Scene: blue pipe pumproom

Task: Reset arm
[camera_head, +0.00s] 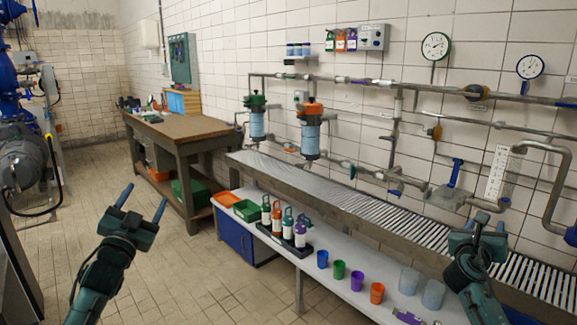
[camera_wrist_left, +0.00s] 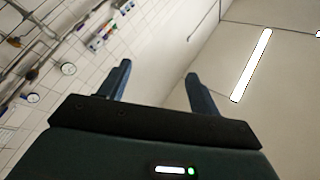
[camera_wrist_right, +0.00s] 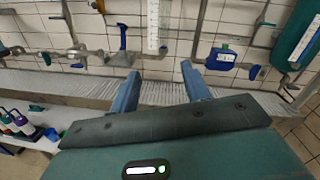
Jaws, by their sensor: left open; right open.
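My left gripper (camera_head: 143,203) is raised over the tiled floor at the lower left of the head view. Its two blue fingers are apart with nothing between them, and the left wrist view shows them (camera_wrist_left: 158,88) against the wall and ceiling. My right gripper (camera_head: 478,222) is at the lower right, in front of the slatted metal trough. In the right wrist view its fingers (camera_wrist_right: 165,88) are spread and empty, with the trough and wall pipes beyond them.
A white bench (camera_head: 275,266) holds blue, green, purple and orange cups, two clear cups, a bottle rack (camera_head: 284,240) and trays. The slatted trough (camera_head: 380,211) runs behind it under wall pipes. A wooden workbench (camera_head: 184,127) stands farther back. The floor at left is open.

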